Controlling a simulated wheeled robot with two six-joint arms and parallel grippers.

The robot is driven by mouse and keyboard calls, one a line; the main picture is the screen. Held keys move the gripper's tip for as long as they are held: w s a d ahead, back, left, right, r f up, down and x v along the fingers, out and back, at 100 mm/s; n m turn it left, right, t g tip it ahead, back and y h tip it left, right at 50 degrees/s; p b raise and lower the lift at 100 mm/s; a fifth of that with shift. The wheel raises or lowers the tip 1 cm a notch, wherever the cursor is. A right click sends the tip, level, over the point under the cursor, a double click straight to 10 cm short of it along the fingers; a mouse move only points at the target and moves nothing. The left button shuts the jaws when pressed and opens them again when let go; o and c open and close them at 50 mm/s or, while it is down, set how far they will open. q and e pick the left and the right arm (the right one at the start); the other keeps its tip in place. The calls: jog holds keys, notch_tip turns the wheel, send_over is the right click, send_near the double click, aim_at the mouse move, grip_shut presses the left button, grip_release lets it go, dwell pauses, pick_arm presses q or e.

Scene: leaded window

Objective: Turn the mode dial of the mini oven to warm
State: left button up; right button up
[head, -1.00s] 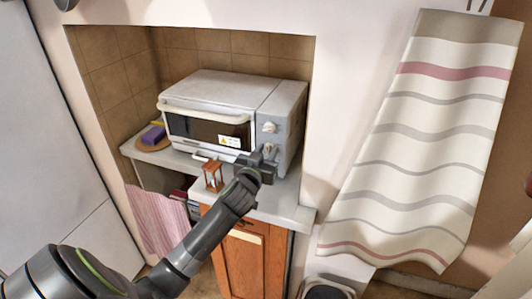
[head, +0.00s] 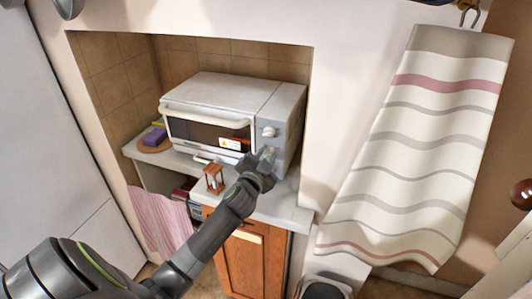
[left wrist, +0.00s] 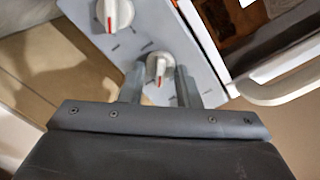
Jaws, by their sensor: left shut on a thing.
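The mini oven (head: 225,105) stands on the counter in the wall niche, its control panel (head: 287,135) at the right of its door. One white dial (head: 268,132) shows clear above my left gripper (head: 266,158), which covers the lower part of the panel. In the left wrist view, the fingers of my left gripper (left wrist: 160,88) are on either side of a white dial (left wrist: 158,67) with a red mark and are shut on it. Another dial (left wrist: 115,14) with a red mark is free beside it. The printed labels are too small to read. My right gripper is not in view.
A small hourglass (head: 214,178) stands on the counter (head: 285,207) left of my left gripper. A purple and yellow sponge (head: 154,136) lies on a round wooden board at the left. A striped towel (head: 420,150) hangs at the right. The oven door handle (left wrist: 285,88) is close to the gripper.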

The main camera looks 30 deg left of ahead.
pick_arm(q)
jog(key=shift+m+p, duration=0.6)
jog(key=shift+m, duration=1.3)
jog(key=shift+f, duration=0.1)
jog(key=o, duration=0.9)
jog(key=shift+o, duration=0.2)
jog(key=b+v, duration=0.3)
jog(key=v, duration=1.4)
jog(key=shift+s+d, duration=0.2)
